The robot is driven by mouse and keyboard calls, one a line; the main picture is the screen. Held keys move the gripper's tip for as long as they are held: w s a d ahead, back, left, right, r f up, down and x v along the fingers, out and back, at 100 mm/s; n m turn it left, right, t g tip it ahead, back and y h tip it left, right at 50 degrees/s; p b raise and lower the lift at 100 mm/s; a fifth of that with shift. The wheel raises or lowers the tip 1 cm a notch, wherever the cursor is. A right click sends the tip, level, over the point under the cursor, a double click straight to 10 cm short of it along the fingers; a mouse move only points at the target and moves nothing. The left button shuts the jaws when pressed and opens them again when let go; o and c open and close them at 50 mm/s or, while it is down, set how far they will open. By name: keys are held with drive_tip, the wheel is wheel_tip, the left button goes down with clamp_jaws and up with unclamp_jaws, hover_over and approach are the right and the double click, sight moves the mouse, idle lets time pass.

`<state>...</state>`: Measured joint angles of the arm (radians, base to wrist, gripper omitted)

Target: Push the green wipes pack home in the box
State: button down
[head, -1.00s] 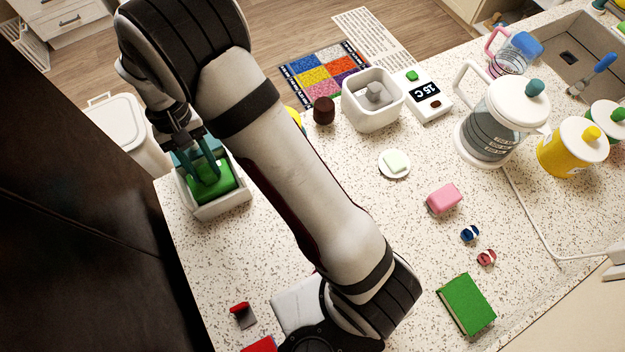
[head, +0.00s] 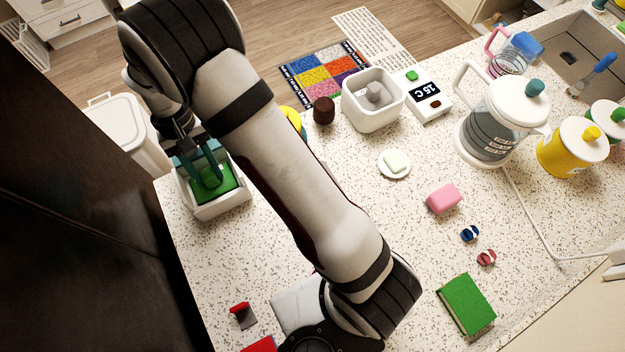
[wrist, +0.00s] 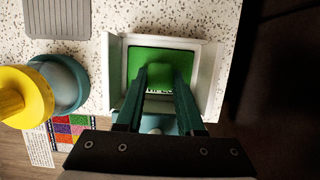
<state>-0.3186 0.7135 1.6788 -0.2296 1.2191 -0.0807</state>
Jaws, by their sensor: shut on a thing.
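The green wipes pack (head: 229,178) lies inside the white box (head: 223,206) at the left end of the counter. The wrist view shows the pack (wrist: 147,62) within the box's walls (wrist: 114,75), with its raised middle part between my fingers. My gripper (head: 212,181) reaches down into the box and is shut on the pack; it also shows in the wrist view (wrist: 162,80). My fingers hide part of the pack, and its depth in the box is hard to tell.
A yellow-topped round container (wrist: 22,95) stands beside the box. A white bin (head: 128,130) stands on the floor beyond the counter's edge. A dark panel (head: 80,220) rises close at the left. The counter right of my arm has free room around a pink block (head: 444,198).

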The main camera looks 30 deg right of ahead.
drive_tip(key=shift+f, duration=0.45)
drive_tip(key=shift+c, duration=2.2)
unclamp_jaws()
drive_tip(key=shift+c, duration=0.4)
drive_tip(key=shift+c, duration=1.1)
drive_tip(key=shift+r, duration=0.95)
